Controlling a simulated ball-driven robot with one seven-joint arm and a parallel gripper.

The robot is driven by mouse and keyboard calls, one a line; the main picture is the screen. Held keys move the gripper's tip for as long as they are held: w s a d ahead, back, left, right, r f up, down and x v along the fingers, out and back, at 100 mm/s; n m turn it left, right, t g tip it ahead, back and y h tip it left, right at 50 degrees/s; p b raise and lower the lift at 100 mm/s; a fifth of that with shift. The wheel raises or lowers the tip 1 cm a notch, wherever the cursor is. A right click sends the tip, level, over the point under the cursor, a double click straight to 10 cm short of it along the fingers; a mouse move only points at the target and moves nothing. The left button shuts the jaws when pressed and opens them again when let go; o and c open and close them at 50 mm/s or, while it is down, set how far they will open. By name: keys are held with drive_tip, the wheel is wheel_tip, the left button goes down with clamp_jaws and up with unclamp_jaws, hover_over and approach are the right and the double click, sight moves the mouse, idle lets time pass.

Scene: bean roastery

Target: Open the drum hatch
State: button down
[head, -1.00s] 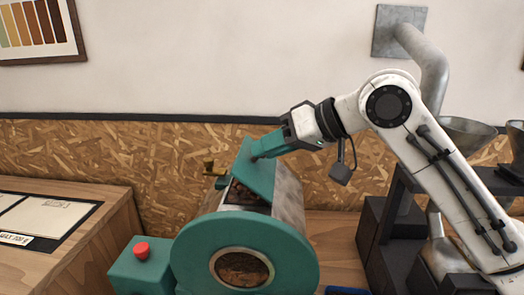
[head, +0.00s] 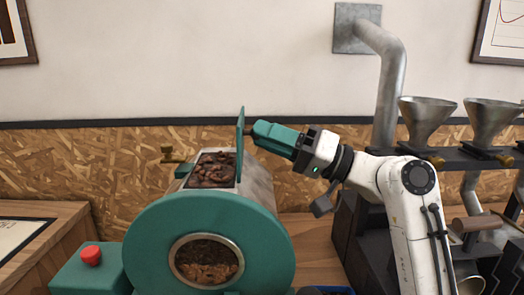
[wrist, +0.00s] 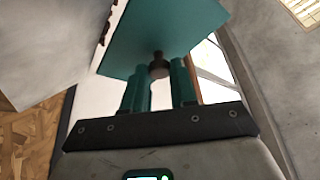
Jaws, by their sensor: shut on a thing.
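The drum roaster has a teal front ring (head: 150,235) and a metal drum body behind it. Its teal hatch (head: 240,145) stands about upright, edge-on to the head camera. The opening beneath shows brown beans (head: 213,170). My gripper (head: 252,132) is to the right of the hatch, its teal fingers level and pointing left. In the wrist view the fingers (wrist: 160,80) are shut on a small dark knob (wrist: 158,66) on the hatch plate (wrist: 165,35). The exact contact of the fingertips on the knob is partly hidden.
A red button (head: 91,255) sits on a teal box left of the drum. A brass piece (head: 170,154) stands left of the opening. Metal funnels (head: 427,115) on a dark stand and a grey wall pipe (head: 390,90) are at the right. A wooden counter (head: 40,215) is at the left.

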drive_tip(key=shift+d+f+m+t+y+b, duration=0.55)
drive_tip(key=shift+t+y+b, duration=0.15)
drive_tip(key=shift+b, duration=0.55)
drive_tip(key=shift+w, duration=0.1)
drive_tip(key=c, duration=0.9)
unclamp_jaws()
drive_tip(key=shift+a, duration=0.1)
